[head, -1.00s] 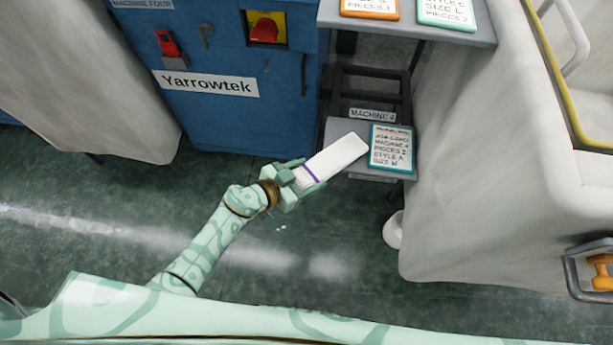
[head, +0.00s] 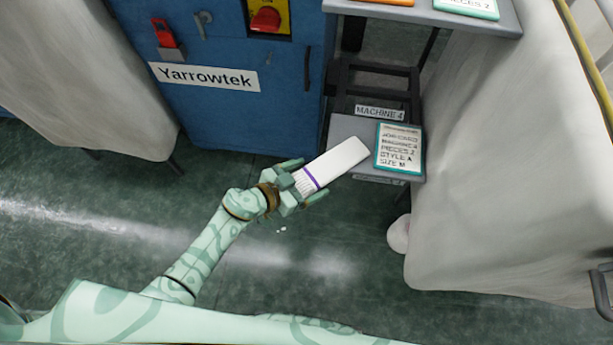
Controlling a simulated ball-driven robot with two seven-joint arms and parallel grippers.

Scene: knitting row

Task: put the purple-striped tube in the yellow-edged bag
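The purple-striped tube (head: 338,163) is white with a ribbed cuff and a purple band at its near end. Its far end lies over the small grey shelf (head: 345,127), left of the job card. My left gripper (head: 315,178) is at the cuff end, one finger on each side. The fingers look spread, with a slight gap beside the tube. The yellow-edged bag (head: 500,170) is the large pale cloth one at the right; its yellow rim (head: 592,70) is cut off by the picture edge and its inside is hidden. My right gripper is out of view.
A teal-edged job card (head: 398,149) lies on the small shelf, beside a MACHINE 4 label (head: 379,112). A higher grey shelf (head: 425,12) holds more cards. A blue Yarrowtek cabinet (head: 240,115) stands behind; another pale bag (head: 100,80) hangs left. The green floor in front is open.

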